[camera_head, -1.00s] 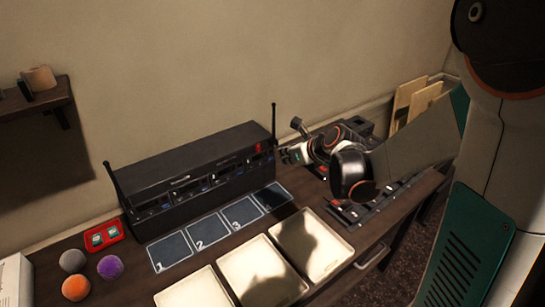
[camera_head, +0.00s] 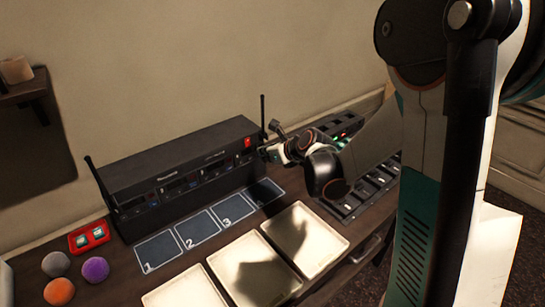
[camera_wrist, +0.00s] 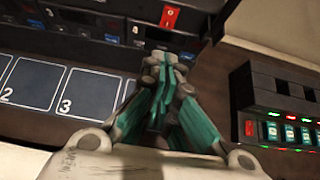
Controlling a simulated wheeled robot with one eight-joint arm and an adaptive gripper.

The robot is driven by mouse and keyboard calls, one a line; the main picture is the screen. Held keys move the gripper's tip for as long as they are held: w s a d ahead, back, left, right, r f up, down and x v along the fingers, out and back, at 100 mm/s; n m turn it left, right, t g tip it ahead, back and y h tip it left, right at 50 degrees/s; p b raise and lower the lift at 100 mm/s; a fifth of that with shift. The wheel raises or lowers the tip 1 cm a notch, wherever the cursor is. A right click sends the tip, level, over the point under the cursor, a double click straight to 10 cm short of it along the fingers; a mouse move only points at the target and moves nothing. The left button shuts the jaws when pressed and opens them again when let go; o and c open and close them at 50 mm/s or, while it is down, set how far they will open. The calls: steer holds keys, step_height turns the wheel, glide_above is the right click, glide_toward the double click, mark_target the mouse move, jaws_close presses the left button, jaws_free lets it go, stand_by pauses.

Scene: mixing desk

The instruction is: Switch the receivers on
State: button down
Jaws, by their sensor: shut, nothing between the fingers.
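The black receiver rack (camera_head: 175,175) with two antennas stands on the desk against the wall. Its front carries several receiver panels with small displays, which also show at the top of the wrist view (camera_wrist: 105,28). A red switch (camera_head: 248,142) sits at the rack's right end; in the wrist view the red switch (camera_wrist: 170,17) shows a small light mark. My gripper (camera_head: 270,154) is at the rack's right end, just in front of its face. In the wrist view its fingers (camera_wrist: 160,62) are shut and empty, pointing at the panel below the red switch. Contact cannot be told.
Numbered mat squares (camera_head: 195,229) lie before the rack, with pale trays (camera_head: 315,240) nearer. A black charger (camera_wrist: 285,110) with lit slots is at right. Coloured balls (camera_head: 95,268) and a red battery case (camera_head: 90,236) are at left.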

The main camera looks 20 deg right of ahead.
mark_target(247, 147)
steer(key=shift+w+a+f+b, duration=0.3)
steer(key=shift+w+a+f, duration=0.05)
steer(key=shift+w, duration=0.65)
steer(key=shift+w+a+f+b, duration=0.3)
steer(key=shift+w+f+b, duration=0.05)
steer(key=shift+w, duration=0.65)
steer(key=shift+w+a+f+b, duration=0.3)
steer(key=shift+w+a+f, duration=0.05)
steer(key=shift+w, duration=0.65)
steer(key=shift+w+a+f, duration=0.1)
steer(key=shift+w+f, duration=0.05)
steer(key=shift+w, duration=0.15)
steer(key=shift+r+p, duration=0.5)
steer(key=shift+r, duration=0.4)
steer(key=shift+s, duration=0.1)
